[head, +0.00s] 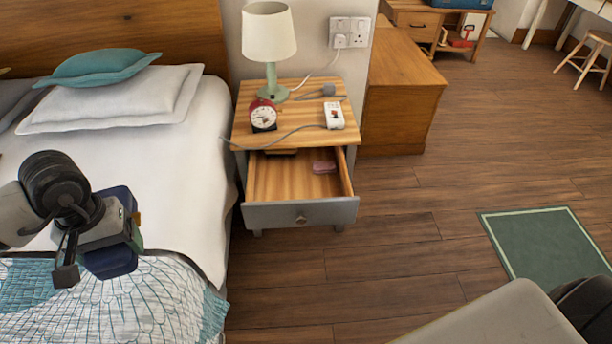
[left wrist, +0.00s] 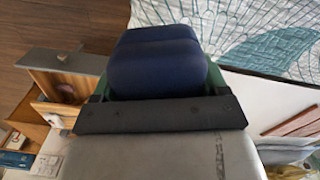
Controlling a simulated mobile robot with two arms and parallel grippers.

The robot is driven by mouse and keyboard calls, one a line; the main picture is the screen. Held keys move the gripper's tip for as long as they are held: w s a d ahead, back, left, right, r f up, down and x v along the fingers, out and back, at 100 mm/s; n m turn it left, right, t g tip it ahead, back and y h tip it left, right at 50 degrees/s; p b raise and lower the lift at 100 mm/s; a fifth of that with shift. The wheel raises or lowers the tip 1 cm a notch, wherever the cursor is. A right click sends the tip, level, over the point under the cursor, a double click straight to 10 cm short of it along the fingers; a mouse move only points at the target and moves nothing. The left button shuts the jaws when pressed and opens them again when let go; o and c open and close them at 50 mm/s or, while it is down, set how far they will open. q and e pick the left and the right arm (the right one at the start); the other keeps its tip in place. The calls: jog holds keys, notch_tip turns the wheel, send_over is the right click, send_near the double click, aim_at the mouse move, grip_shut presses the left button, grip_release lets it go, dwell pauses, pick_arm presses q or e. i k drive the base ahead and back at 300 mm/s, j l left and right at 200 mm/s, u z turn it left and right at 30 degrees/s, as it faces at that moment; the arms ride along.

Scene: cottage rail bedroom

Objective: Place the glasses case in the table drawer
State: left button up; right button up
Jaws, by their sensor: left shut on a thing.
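The dark blue glasses case (head: 111,264) is held in my left gripper (head: 108,232), over the bed on the left. In the left wrist view the case (left wrist: 155,62) fills the top middle, and the dark edge of the gripper (left wrist: 160,112) hides its near part. The table drawer (head: 301,213) is pulled open at the front of the bedside table (head: 240,123), to the right of my left gripper and apart from it. A small pinkish item (head: 323,167) lies at the back right inside the drawer. My right gripper is not visible.
On the bedside table stand a lamp (head: 269,33), a red alarm clock (head: 263,116) and a white power strip (head: 334,115) with a cable. The bed (head: 190,170) is left of the table. The wooden floor before the drawer is clear. A green rug (head: 547,243) lies right.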

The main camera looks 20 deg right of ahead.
aim_at(296, 186)
jog(key=i+l+z, duration=0.2)
jog(key=l+z, duration=0.15)
jog(key=i+l+z, duration=0.5)
jog(key=l+z, duration=0.15)
